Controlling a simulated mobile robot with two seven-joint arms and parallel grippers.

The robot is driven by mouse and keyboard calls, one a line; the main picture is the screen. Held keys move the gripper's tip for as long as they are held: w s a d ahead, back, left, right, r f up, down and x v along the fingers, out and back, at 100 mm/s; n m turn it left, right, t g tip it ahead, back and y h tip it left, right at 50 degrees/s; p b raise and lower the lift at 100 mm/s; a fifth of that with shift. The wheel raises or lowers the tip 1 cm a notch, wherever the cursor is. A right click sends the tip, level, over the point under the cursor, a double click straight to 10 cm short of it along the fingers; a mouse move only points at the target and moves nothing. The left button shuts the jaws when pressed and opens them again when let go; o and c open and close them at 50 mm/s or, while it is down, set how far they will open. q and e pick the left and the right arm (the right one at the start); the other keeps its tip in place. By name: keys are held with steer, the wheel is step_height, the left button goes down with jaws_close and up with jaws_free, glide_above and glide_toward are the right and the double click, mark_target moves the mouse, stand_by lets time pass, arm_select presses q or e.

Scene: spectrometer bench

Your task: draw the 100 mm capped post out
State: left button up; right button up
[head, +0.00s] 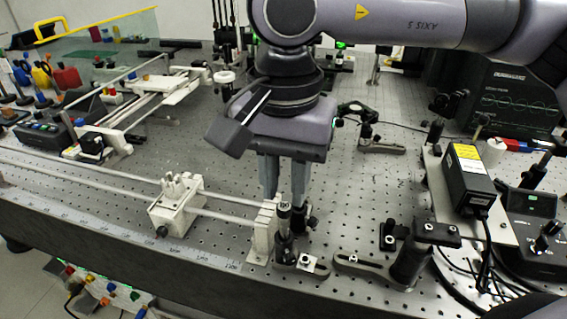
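My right gripper (284,196) points straight down above the front part of the bench, its two grey fingers apart with a narrow gap between them. A short upright post with a pale cap (284,210) stands in a dark holder (286,248) just below and in front of the fingertips. I take it as the capped post, but its length cannot be read. I cannot tell whether the fingertips touch anything. Another dark holder (309,218) stands close on the right, partly behind the fingers. My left gripper is not in view.
A white rail bracket (262,235) stands close left of the post, with a rail and carriage (176,205) beyond it. Dark clamp mounts (410,262) and a black boxed instrument (468,178) are at right. Bare perforated bench (360,190) lies right of the gripper.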

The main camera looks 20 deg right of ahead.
mark_target(285, 205)
steer(key=shift+s+f, duration=0.15)
steer(key=shift+f, duration=3.2)
jaws_close()
